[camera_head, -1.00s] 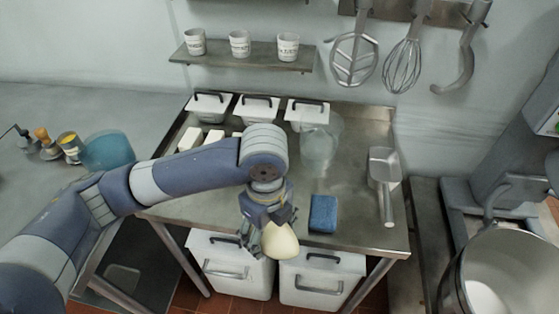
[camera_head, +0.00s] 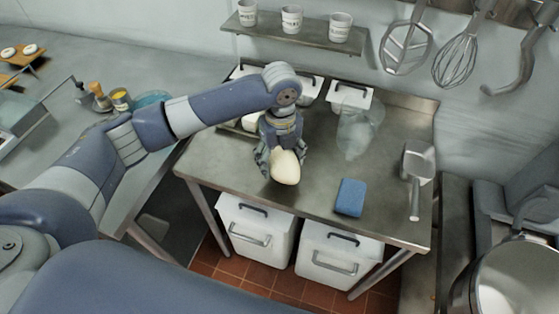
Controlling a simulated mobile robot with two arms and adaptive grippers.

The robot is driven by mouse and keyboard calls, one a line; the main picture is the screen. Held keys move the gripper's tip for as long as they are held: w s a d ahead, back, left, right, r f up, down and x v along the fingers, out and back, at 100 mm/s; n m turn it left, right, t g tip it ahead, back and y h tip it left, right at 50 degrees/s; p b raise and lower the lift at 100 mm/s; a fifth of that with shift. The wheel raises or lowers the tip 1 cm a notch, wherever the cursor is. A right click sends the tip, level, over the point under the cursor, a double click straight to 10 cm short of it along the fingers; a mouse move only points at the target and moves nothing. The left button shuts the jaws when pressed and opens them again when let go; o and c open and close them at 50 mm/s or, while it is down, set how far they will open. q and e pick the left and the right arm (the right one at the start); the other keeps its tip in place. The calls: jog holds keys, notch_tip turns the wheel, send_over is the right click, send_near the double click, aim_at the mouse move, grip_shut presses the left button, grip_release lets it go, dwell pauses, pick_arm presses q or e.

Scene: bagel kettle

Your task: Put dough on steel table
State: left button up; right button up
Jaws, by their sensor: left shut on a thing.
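The dough (camera_head: 286,168) is a pale, smooth, rounded lump. My left gripper (camera_head: 275,162) is shut on it, with the fingers pointing down. The dough is over the front part of the steel table (camera_head: 320,195); I cannot tell whether it touches the top. The gripper and wrist hide part of the dough and some of the tabletop behind. My right gripper is not in view.
A blue sponge (camera_head: 350,197) lies right of the dough. A metal scoop (camera_head: 416,180) lies at the table's right, and a clear container (camera_head: 357,132) stands behind. White lidded bins (camera_head: 350,97) line the back. A mixer bowl (camera_head: 515,280) is at lower right.

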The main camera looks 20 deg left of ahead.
aim_at(280, 149)
pick_arm(q)
jog(key=shift+w+a, duration=0.25)
jog(key=shift+w, duration=0.15)
notch_tip(280, 149, down, 3)
jog(key=shift+r+p, duration=0.1)
jog(key=shift+p, duration=0.6)
jog(key=shift+f, duration=0.35)
jog(key=o, duration=1.8)
jog(key=shift+s+f, duration=0.1)
jog(key=shift+f, duration=0.05)
jog(key=shift+o, duration=0.2)
notch_tip(280, 149, up, 11)
jog(key=b, duration=0.2)
jog(key=shift+b, duration=0.4)
jog(key=shift+r, duration=0.65)
